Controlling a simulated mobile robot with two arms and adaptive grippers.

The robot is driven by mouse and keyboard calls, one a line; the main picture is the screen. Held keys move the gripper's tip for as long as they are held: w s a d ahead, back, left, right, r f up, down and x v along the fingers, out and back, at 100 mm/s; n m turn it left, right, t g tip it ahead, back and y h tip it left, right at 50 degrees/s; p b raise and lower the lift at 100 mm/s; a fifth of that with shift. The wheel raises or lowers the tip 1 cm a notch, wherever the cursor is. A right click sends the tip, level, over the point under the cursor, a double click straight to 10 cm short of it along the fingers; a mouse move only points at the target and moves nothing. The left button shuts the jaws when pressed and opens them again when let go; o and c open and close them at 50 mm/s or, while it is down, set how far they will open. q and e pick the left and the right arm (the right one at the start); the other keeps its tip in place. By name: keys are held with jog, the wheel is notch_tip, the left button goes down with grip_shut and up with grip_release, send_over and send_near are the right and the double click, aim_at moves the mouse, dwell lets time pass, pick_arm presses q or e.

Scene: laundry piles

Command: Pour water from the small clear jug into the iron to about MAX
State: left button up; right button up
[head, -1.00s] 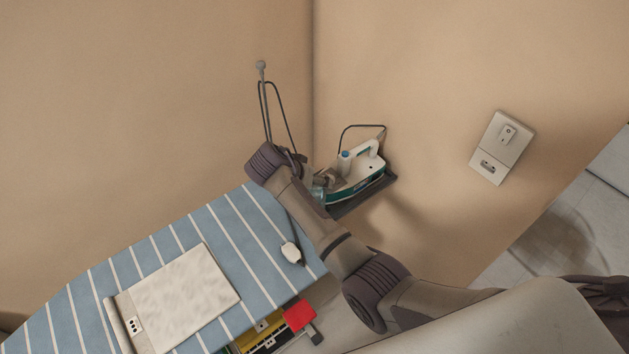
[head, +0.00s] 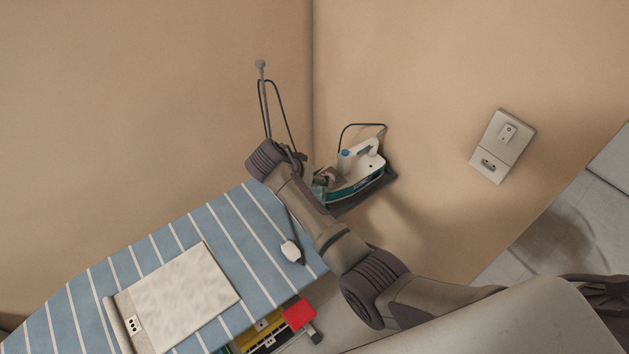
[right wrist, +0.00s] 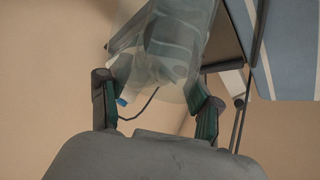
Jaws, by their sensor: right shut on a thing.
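The white and teal iron (head: 358,172) rests on a dark rest (head: 378,192) at the far end of the ironing board, near the wall corner. My right gripper (head: 325,180) is beside the iron's left end, partly hidden by my arm. It is shut on the small clear jug (head: 319,193), which also shows between the fingers in the right wrist view (right wrist: 168,45). The jug looks tilted there, with the iron's blue cap (right wrist: 121,102) seen next to it. The water level and the iron's fill opening cannot be made out. My left gripper is not in view.
The striped ironing board (head: 172,238) carries a pale flat panel (head: 185,295) and a small white object (head: 290,250). A grey cord holder (head: 262,95) rises behind my arm. A wall socket (head: 503,145) is at right. Colourful items (head: 270,328) lie below the board.

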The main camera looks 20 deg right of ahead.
jog(key=shift+f, duration=0.25)
dwell(0.8)
jog(key=shift+w+r+g+y+p, duration=0.15)
jog(key=shift+r+g+y+p, duration=0.1)
jog(key=shift+g, duration=0.3)
jog(key=shift+w+r+g+y+p, duration=0.1)
jog(key=shift+g+y+p, duration=0.15)
jog(key=shift+g, duration=0.3)
dwell(2.0)
jog(key=shift+w+d+r+n+g+y+b, duration=0.15)
jog(key=shift+n+g+b, duration=0.15)
jog(key=shift+g, duration=0.2)
jog(key=shift+w+a+n+g+y+b, duration=0.1)
jog(key=shift+n+g+y+b, duration=0.1)
jog(key=shift+g+b, duration=0.25)
dwell(2.9)
